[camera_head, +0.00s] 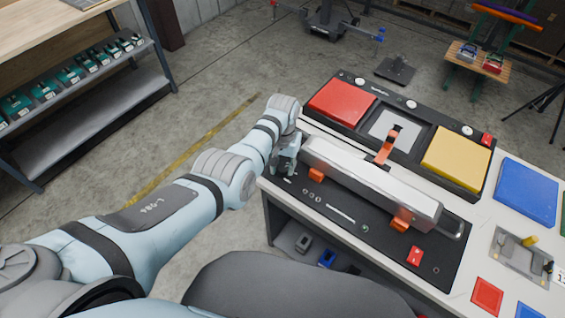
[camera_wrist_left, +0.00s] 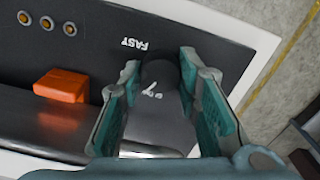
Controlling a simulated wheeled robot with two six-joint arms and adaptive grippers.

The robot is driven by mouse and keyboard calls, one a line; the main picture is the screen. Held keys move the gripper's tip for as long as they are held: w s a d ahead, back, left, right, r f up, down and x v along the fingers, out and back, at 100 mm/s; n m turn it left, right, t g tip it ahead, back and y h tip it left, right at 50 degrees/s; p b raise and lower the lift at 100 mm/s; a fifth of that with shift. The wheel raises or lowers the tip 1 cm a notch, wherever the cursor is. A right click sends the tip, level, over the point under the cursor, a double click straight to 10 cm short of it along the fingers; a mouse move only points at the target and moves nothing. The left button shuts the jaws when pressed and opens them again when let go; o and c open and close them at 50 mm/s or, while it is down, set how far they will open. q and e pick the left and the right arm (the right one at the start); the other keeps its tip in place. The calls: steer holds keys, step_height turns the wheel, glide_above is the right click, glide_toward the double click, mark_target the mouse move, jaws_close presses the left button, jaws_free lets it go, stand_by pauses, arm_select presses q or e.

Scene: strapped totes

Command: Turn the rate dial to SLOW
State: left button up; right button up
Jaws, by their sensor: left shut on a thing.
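The rate dial (camera_wrist_left: 160,72) is a dark round knob on the black control panel (camera_wrist_left: 90,30), at the panel's left end. The white FAST label (camera_wrist_left: 134,43) is beside it in the left wrist view. My left gripper (camera_wrist_left: 158,66) has a teal finger on each side of the dial and is shut on it. In the head view my left gripper (camera_head: 285,162) is at the left end of the panel and hides the dial. My right gripper is in neither view.
A long pale bar-shaped machine part (camera_head: 370,185) with orange blocks (camera_head: 316,174) lies close to the right of the gripper. A red switch (camera_head: 415,256) is at the panel's far end. Red (camera_head: 341,102) and yellow (camera_head: 456,159) pads stand behind. Open floor lies left of the table.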

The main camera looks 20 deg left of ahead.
mark_target(282, 167)
arm_select(q)
steer(key=n, duration=0.5)
steer(key=shift+w+n+p, duration=0.1)
steer(key=shift+n+p, duration=0.2)
steer(key=shift+p, duration=0.05)
stand_by(0.4)
steer(key=o, duration=1.2)
steer(key=shift+r, duration=0.1)
step_height(282, 167, up, 12)
steer(key=shift+f, duration=0.1)
